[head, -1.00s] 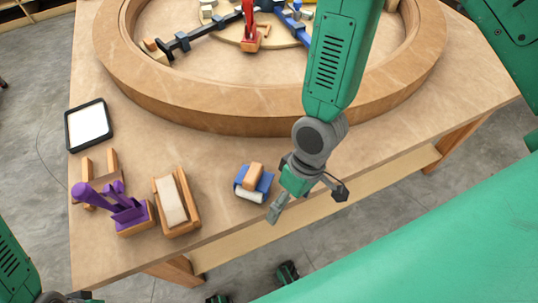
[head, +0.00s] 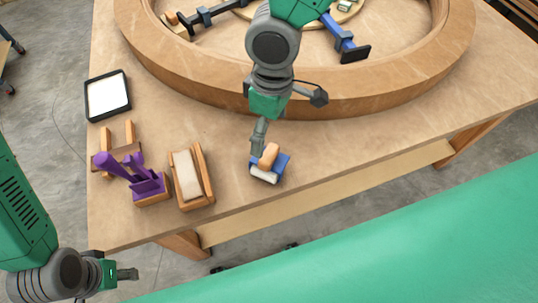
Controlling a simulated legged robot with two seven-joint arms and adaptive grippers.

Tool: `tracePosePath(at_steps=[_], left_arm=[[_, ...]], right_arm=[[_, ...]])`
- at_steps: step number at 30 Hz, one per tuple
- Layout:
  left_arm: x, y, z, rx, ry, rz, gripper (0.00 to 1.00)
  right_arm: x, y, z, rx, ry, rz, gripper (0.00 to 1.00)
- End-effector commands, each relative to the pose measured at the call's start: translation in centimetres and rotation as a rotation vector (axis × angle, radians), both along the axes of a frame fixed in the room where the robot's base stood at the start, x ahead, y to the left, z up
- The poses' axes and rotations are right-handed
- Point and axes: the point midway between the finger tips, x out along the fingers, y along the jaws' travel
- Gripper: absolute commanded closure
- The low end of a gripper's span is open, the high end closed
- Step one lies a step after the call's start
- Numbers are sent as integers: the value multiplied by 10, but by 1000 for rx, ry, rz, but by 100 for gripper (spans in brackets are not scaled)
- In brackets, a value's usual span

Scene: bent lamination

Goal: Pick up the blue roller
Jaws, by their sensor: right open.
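The blue roller (head: 283,163), with an orange wooden handle and a white roll, lies on the wooden table near its front edge. My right gripper (head: 288,118) is just behind and above it, with its fingers spread wide apart and nothing between them. One finger points down close to the roller's handle; I cannot tell whether it touches. My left gripper (head: 122,273) is low at the left, off the table's front edge and away from the roller. Its finger opening is not clear.
A wooden block with a pale pad (head: 187,175), a purple tool in a wooden holder (head: 148,184) and a black-framed white tray (head: 108,95) stand to the left. A large wooden ring (head: 390,95) fills the back. The table's front right is clear.

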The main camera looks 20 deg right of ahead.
Motion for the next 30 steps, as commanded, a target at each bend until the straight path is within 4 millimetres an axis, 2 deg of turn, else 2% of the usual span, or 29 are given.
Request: tracePosePath(at_steps=[3, 9, 15, 24, 30], left_arm=[[0, 0, -3, 0, 0, 0, 60], [0, 0, -5, 0, 0, 0, 60], [0, 0, -5, 0, 0, 0, 60], [0, 0, -5, 0, 0, 0, 60], [0, 0, -5, 0, 0, 0, 60]], right_arm=[[-3, 0, -28, -1, 6, 0, 16], [-5, 0, -59, 4, 3, 0, 16], [-6, 2, -71, 3, 3, 0, 16], [-9, 8, -113, 1, 4, 0, 16], [-9, 8, -117, 3, 1, -2, 16]])
